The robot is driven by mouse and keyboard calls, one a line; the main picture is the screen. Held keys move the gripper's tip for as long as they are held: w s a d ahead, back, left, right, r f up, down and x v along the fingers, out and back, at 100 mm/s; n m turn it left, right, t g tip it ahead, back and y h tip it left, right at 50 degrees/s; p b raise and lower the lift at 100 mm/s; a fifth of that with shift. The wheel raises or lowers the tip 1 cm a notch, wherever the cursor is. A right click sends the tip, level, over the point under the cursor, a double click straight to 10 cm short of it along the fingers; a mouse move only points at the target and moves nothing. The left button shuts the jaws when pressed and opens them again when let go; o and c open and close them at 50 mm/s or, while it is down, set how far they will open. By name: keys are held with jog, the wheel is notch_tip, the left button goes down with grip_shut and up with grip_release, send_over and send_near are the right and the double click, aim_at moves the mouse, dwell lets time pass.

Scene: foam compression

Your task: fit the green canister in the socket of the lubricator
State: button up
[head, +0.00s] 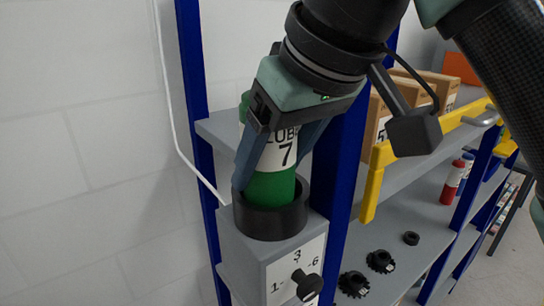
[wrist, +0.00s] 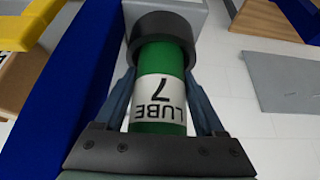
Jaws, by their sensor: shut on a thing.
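The green canister (head: 270,188) has a white label reading "LUBE 7". In the head view it stands nearly upright with its lower end inside the black ring socket (head: 270,222) on top of the grey lubricator (head: 291,262). My gripper (head: 268,165) is shut on the canister, one finger on each side, with the fingertips close to the socket rim. In the wrist view the canister (wrist: 162,88) runs between my fingers into the black socket (wrist: 161,27). Its bottom is hidden inside the ring, so how deep it sits cannot be told.
The lubricator's front has a black knob (head: 307,285) and a numbered dial. A blue upright (head: 345,150) stands close to my gripper. Shelves at right hold cardboard boxes (head: 428,88), black gears (head: 380,261) and a red bottle (head: 453,182). A yellow rail (head: 373,183) is nearby.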

jog(key=shift+f, duration=0.25)
jog(key=o, duration=1.6)
jog(key=p+v, duration=0.2)
jog(key=v, duration=1.1)
